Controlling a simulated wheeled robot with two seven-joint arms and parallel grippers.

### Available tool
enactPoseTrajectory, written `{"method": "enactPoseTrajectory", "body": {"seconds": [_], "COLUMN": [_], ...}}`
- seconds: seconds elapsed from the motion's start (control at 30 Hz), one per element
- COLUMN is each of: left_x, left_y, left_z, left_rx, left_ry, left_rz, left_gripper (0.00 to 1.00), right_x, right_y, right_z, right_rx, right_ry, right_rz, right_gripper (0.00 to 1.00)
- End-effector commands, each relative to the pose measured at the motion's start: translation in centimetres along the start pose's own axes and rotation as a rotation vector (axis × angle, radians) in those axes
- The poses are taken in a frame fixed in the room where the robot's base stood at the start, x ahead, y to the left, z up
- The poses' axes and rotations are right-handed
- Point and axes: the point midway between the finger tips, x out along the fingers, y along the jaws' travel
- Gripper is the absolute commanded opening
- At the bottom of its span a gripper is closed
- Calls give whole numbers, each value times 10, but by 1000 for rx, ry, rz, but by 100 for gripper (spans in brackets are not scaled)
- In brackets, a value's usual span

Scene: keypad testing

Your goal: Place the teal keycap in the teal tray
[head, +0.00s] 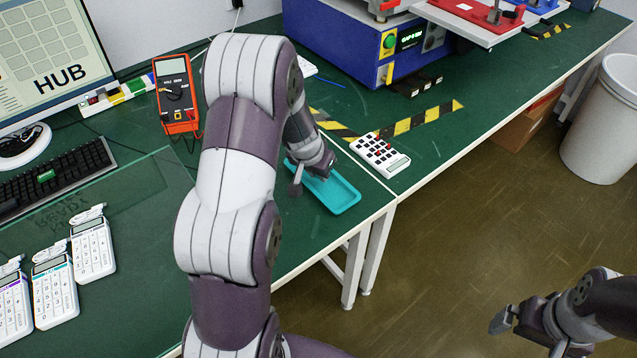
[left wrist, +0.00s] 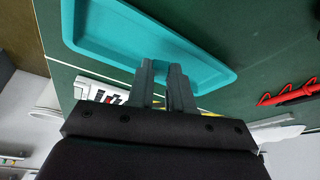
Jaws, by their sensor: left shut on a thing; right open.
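The teal tray (head: 335,190) lies on the green bench near its front edge. It also shows in the left wrist view (left wrist: 150,35), just beyond my fingers. My left gripper (head: 309,178) is over the left end of the tray, pointing down. In the left wrist view its two grey fingers (left wrist: 168,80) are close together with a narrow gap, shut on the teal keycap. The keycap itself cannot be made out; fingers and the same-coloured tray hide it. My right gripper (head: 502,318) is open and empty, off the bench at lower right.
A white keypad (head: 380,155) lies right of the tray, by striped tape. A red multimeter (head: 176,95) stands behind my left arm. Several keypads (head: 92,249) and a keyboard (head: 60,176) are at left. A blue machine (head: 365,50) stands at the back.

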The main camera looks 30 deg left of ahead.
Motion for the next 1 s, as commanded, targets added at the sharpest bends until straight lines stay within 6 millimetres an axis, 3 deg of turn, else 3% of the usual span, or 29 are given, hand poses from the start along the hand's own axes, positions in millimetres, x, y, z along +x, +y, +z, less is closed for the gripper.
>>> {"method": "enactPoseTrajectory", "body": {"seconds": [0.03,0.1,0.5,0.53,0.6,0.83,1.0], "left_x": [14,19,22,20,20,18,-13], "left_y": [0,0,0,0,1,1,0], "left_z": [6,7,9,8,8,7,4], "left_rx": [0,0,1,1,1,1,2], "left_ry": [0,2,1,1,1,1,4], "left_rz": [0,-1,-1,-1,-1,-1,-1], "left_gripper": [0,0,0,30,46,46,46], "right_x": [11,14,17,15,15,12,-2], "right_y": [0,0,0,0,0,0,0], "right_z": [2,2,2,2,2,2,0], "right_rx": [0,0,0,0,0,0,0], "right_ry": [-1,-1,-1,-1,-1,-1,-1], "right_rz": [0,0,0,0,0,0,0], "right_gripper": [100,100,100,100,100,100,100]}}
